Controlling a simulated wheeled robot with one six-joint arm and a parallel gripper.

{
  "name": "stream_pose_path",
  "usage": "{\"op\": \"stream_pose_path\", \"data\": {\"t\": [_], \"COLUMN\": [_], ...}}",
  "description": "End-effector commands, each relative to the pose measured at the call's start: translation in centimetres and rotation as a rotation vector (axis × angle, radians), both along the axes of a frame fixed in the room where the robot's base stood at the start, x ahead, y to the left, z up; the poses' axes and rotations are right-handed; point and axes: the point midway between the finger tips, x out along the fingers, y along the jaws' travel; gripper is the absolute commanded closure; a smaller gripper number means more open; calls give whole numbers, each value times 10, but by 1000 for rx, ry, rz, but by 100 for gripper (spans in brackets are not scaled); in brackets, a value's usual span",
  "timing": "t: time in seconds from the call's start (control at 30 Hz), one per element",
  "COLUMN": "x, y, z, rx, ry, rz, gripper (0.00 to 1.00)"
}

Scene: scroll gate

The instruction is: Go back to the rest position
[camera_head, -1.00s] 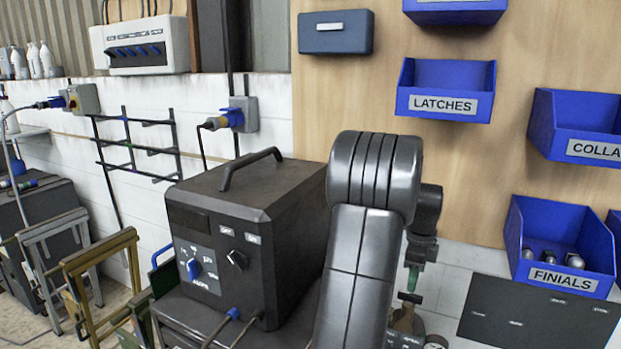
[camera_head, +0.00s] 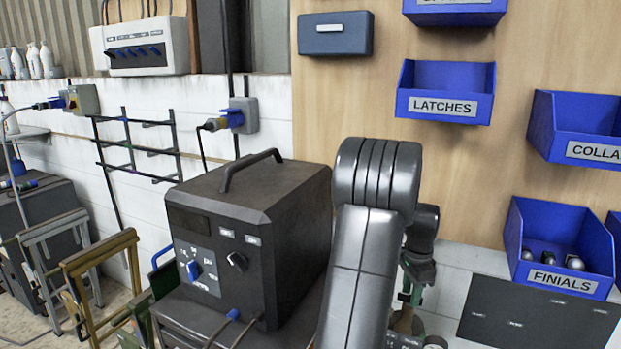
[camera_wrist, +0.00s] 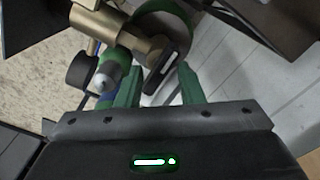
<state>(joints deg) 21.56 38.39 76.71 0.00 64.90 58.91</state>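My gripper (camera_wrist: 158,82) shows in the wrist view as two green fingers that stand apart, with a gap between them. It looks open, and I see nothing clamped between the fingers. Beyond the fingertips are a brass-coloured fitting (camera_wrist: 95,24), a dark piece with a pale strip (camera_wrist: 163,72) and a green curved part (camera_wrist: 172,22). I cannot tell how close they are to the fingers. In the head view my bent arm covers the centre, and the gripper end is mostly hidden low behind it.
A dark power unit (camera_head: 240,225) with a handle stands just left of my arm. Blue bins, the latches bin (camera_head: 440,75) and the finials bin (camera_head: 560,235), hang on the wooden panel. A dark board (camera_head: 535,315) lies lower right. Metal trestles (camera_head: 95,265) stand at left.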

Motion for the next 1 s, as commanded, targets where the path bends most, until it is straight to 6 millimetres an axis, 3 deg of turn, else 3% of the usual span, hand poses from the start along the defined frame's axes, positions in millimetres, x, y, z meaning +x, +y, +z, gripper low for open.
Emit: {"op": "stream_pose_path", "data": {"t": [0.4, 1.0], "x": [0, 1], "y": [0, 3], "z": [0, 6], "rx": [0, -3], "ry": [0, -7], "rz": [235, 262], "gripper": [66, 66]}}
